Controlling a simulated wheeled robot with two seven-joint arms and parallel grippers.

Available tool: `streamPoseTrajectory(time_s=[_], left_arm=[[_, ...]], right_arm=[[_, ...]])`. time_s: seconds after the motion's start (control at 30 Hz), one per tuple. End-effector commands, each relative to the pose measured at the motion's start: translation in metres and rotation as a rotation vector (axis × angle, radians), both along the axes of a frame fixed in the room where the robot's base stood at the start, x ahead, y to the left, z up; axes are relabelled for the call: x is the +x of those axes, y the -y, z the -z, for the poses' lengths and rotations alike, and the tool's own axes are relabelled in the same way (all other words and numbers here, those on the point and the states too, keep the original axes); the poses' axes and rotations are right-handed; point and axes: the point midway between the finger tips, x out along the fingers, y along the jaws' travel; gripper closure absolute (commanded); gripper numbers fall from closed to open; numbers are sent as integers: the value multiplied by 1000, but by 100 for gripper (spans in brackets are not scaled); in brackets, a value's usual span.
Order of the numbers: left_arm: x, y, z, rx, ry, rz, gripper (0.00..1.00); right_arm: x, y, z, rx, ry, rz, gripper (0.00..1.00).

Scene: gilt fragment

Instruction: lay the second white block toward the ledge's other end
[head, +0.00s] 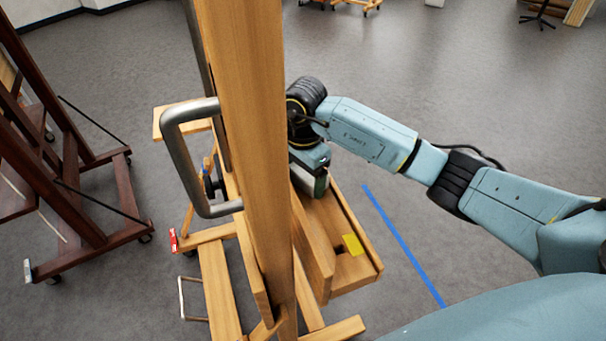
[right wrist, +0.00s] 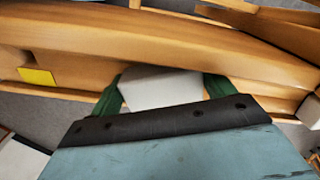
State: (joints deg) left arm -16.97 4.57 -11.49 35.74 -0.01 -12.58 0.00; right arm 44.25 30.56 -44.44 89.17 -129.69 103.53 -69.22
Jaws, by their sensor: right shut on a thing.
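The wooden ledge (head: 349,228) runs along the easel, with a yellow patch (head: 352,244) near its near end. My right gripper (head: 318,184) is low over the ledge's farther part, partly hidden by the easel post. In the right wrist view its green fingers (right wrist: 162,92) are shut on a white block (right wrist: 160,82), one finger on each side. I cannot tell whether the block touches the ledge. Another white piece (right wrist: 311,108) shows at the right edge of the wrist view, cut off; I cannot tell if it is the other block. My left gripper is out of view.
The upright easel post (head: 243,130) with a metal handle (head: 174,150) stands left of my right gripper. The ledge is bare between the gripper and the yellow patch. A dark easel (head: 75,170) stands at left. Blue tape (head: 402,243) marks the floor at right.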

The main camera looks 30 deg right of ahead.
Motion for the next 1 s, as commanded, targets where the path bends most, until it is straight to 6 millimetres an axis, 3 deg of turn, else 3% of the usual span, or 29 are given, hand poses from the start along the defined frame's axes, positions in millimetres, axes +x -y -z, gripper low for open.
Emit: streamPoseTrajectory(time_s=[0.03, 0.07, 0.2, 0.57, 1.0], left_arm=[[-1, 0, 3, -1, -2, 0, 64], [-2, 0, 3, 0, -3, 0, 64], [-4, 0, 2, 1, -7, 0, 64], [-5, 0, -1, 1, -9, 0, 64], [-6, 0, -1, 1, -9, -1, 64]], right_arm=[[0, 0, 3, -1, 0, 0, 40], [0, 0, 3, 0, 0, 0, 16], [0, 0, 2, 0, 0, 0, 0], [1, 0, -9, 0, 4, 0, 0], [1, 0, -97, -1, 4, 0, 0]])
